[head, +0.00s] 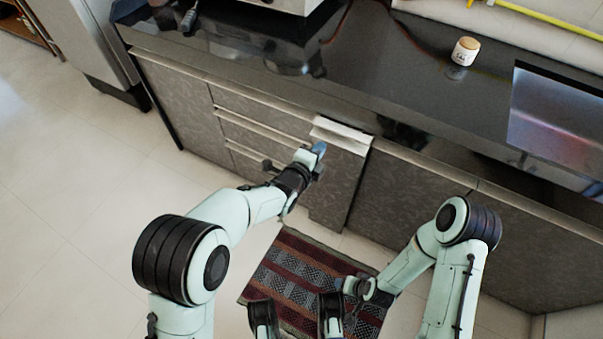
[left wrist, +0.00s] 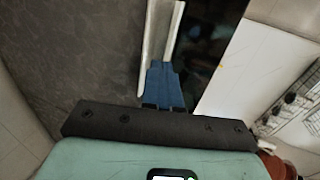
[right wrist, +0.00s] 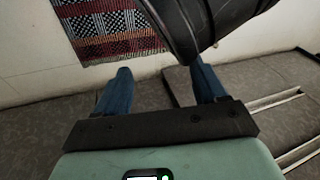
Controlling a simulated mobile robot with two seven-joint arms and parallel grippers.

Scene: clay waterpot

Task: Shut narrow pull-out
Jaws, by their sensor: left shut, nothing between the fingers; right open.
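The narrow pull-out has a dark grey patterned front (head: 336,190) with a pale metal strip (head: 342,132) along its top, under the dark countertop. In the head view its top strip sticks out a little past the neighbouring fronts. My left gripper (head: 318,150) is shut and empty at the upper part of this front, near the strip. In the left wrist view the blue fingertips (left wrist: 163,80) overlap the pale strip (left wrist: 158,40); whether they touch it I cannot tell. My right gripper (right wrist: 163,88) is open and empty, low over the floor; it also shows in the head view (head: 350,286).
Drawers with pale handles (head: 262,128) lie left of the pull-out, and cabinet fronts (head: 410,195) lie right. A striped rug (head: 285,285) lies on the floor below. A small jar (head: 465,51) stands on the countertop (head: 370,75). The floor at left is clear.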

